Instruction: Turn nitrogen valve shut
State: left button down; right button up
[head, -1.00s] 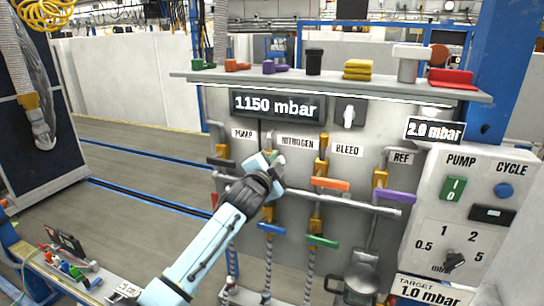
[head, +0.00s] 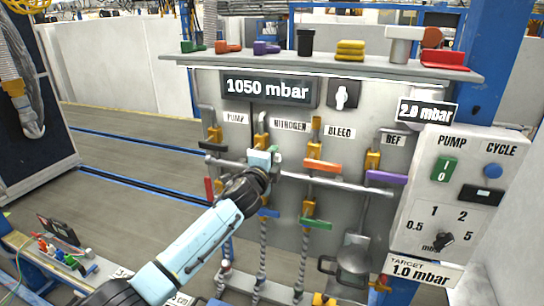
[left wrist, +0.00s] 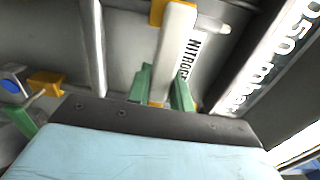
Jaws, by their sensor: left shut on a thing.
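The nitrogen valve has a yellow body (head: 261,140) on the panel's pipework, just left of the NITROGEN label (head: 290,125). My left gripper (head: 262,160) is at this valve. In the left wrist view its green fingers (left wrist: 162,90) stand on both sides of the handle's near end, shut on it. The gripper hides most of the handle in the head view. My right gripper is not in view.
A display (head: 267,88) reads 1050 mbar. Close by are the black pump lever (head: 213,146), orange bleed lever (head: 323,165), purple REF lever (head: 386,177), and lower green lever (head: 316,223). A shelf (head: 330,65) holds spare coloured parts.

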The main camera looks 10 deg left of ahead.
pick_arm(q)
jog(key=shift+f, duration=0.1)
dwell(0.3)
jog(key=c, duration=1.2)
grip_release()
jog(key=shift+c, duration=0.2)
jog(key=s+a, duration=0.2)
jog(key=s, duration=1.1)
jog(key=shift+a, duration=0.2)
jog(key=shift+s, duration=0.1)
